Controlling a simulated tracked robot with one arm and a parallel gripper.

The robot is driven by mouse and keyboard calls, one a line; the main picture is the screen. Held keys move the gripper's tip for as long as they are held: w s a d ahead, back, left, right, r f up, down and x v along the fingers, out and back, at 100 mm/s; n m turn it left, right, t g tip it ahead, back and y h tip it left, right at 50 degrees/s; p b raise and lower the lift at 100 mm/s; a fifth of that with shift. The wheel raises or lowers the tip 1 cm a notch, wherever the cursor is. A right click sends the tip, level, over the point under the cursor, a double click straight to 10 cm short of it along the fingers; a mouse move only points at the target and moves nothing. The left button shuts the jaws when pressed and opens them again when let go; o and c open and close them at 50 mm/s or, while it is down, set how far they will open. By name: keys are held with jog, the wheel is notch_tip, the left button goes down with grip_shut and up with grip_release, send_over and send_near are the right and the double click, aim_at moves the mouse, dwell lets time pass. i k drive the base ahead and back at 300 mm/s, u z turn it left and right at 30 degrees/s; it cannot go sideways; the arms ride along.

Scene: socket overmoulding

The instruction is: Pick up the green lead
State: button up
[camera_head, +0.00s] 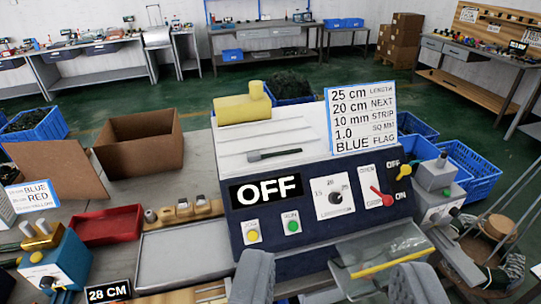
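I cannot make out a single green lead for certain. A dark green tangled bundle (288,84) lies in a blue crate behind the machine, too small to tell what it is. My gripper (333,282) shows as two grey fingers at the bottom edge, wide apart, with nothing seen between them. The fingers are in front of the dark blue machine (300,262), whose display (266,191) reads OFF. The machine has a dial (335,198), a red lever (381,196), and yellow and green buttons.
A sign (361,118) stands on the machine, and a yellow cylinder-topped part (242,108) sits behind. A clear guard with a yellow edge (392,262) juts out in front. At left are a red tray (107,225), a grey tray (183,259) and an open cardboard box (140,142). Blue crates (470,170) stand at right.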

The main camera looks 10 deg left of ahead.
aim_at(252, 157)
jog(key=u, duration=0.55)
jog(key=i, duration=1.25)
jog(key=z, duration=0.45)
